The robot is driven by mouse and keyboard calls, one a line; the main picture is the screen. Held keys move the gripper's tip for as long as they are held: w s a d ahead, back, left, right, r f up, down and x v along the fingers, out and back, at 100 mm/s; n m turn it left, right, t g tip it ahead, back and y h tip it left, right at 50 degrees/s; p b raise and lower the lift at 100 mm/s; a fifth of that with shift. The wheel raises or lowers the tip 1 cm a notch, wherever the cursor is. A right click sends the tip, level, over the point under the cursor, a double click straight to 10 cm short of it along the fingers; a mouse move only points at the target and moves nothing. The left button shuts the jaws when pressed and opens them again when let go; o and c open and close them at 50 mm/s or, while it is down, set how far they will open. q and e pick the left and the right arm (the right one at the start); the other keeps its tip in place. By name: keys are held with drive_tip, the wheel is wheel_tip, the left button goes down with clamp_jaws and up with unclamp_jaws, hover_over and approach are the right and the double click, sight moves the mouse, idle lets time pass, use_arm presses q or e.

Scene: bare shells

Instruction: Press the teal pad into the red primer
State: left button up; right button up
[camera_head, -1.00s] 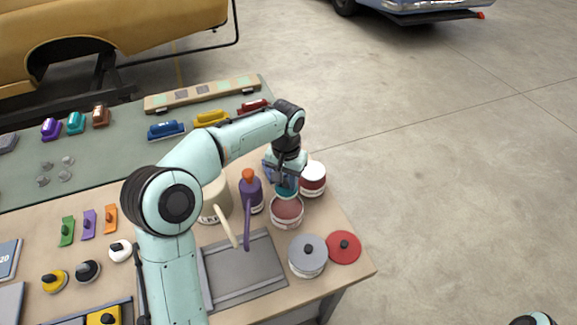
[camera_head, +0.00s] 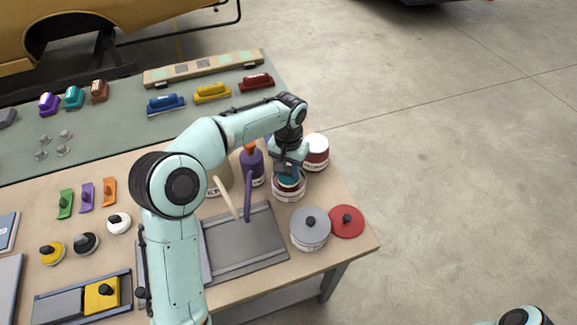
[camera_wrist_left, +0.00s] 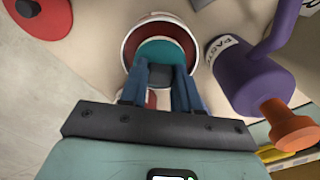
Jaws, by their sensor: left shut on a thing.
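The open can of red primer (camera_head: 289,196) stands near the right end of the bench; its round mouth also shows in the left wrist view (camera_wrist_left: 128,42). My left gripper (camera_head: 288,170) points down over it and is shut on the teal pad (camera_wrist_left: 165,52). The pad sits inside the can's mouth, within the rim. The gripper's blue fingers (camera_wrist_left: 160,85) hide part of the pad. I cannot tell how far the pad's underside is in the primer. My right gripper is out of view.
A purple bottle with an orange top (camera_head: 251,168) stands close left of the can, and a white-and-red can (camera_head: 316,152) close behind right. A grey-lidded can (camera_head: 310,228), a red lid (camera_head: 347,221) and a grey tray (camera_head: 245,240) lie in front.

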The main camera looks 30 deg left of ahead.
sight(289, 168)
use_arm(q)
drive_tip(key=shift+f, duration=0.5)
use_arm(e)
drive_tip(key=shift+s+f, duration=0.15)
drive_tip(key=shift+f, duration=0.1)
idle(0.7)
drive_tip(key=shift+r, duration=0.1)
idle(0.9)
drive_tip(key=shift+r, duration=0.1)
use_arm(q)
drive_tip(key=shift+w+r+p, duration=0.1)
drive_tip(key=shift+r+p, duration=1.2)
drive_tip(key=shift+r, duration=1.15)
drive_tip(key=shift+r+p, duration=0.55)
drive_tip(key=shift+r, duration=0.55)
drive_tip(key=shift+f, duration=0.1)
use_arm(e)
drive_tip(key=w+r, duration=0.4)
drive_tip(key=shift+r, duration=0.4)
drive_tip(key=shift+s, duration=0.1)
